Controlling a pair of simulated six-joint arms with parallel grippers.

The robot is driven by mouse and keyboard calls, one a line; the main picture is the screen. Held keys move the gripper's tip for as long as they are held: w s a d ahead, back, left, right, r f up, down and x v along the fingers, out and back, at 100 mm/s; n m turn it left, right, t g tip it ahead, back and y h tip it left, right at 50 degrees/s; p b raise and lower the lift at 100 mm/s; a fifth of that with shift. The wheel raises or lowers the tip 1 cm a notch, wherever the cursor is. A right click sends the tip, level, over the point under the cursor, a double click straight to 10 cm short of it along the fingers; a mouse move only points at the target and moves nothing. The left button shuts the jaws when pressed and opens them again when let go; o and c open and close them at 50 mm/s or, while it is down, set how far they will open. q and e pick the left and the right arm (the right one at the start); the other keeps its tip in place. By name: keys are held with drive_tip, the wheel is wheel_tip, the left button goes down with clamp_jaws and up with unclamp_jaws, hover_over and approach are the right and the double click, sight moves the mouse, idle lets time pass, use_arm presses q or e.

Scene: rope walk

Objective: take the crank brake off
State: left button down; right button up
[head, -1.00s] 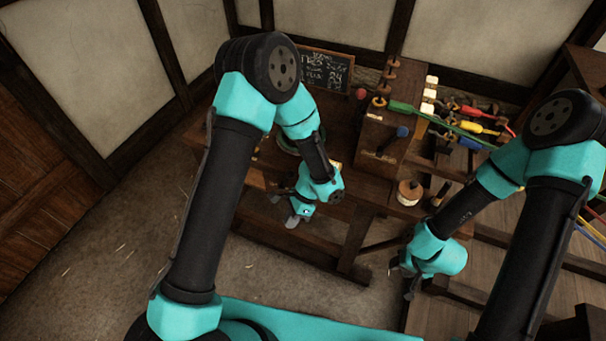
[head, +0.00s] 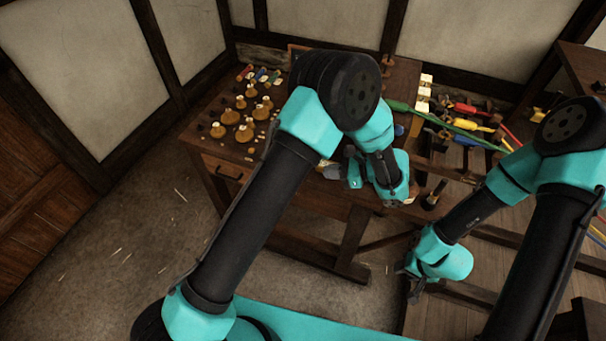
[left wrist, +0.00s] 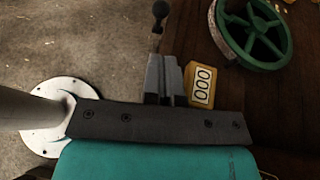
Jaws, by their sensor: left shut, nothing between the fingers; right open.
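My left gripper (head: 332,170) is shut and empty over the bench's front edge. In the left wrist view its grey fingers (left wrist: 163,80) are together. Just beyond their tips is a black ball knob (left wrist: 160,9) on a short rod; I cannot tell whether it belongs to the crank or its brake. The wooden machine box (head: 404,78) on the bench is largely hidden by my left arm. A bit of blue (head: 398,130) shows beside that arm. My right gripper (head: 412,287) is open and empty, low at the right, away from the bench.
A green reel (left wrist: 262,38) and a yellow counter reading 000 (left wrist: 202,84) lie beside my left fingers. Several wooden tops and pegs stand on the bench's left part (head: 195,135). A green strand (head: 445,122) runs rightward from the box.

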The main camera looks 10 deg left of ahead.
use_arm(q)
drive_tip(key=x, duration=1)
drive_tip(key=shift+s+a, duration=0.1)
idle(0.6)
drive_tip(key=shift+a+r+h, duration=0.1)
drive_tip(key=shift+a+h, duration=0.05)
drive_tip(key=shift+h, duration=0.15)
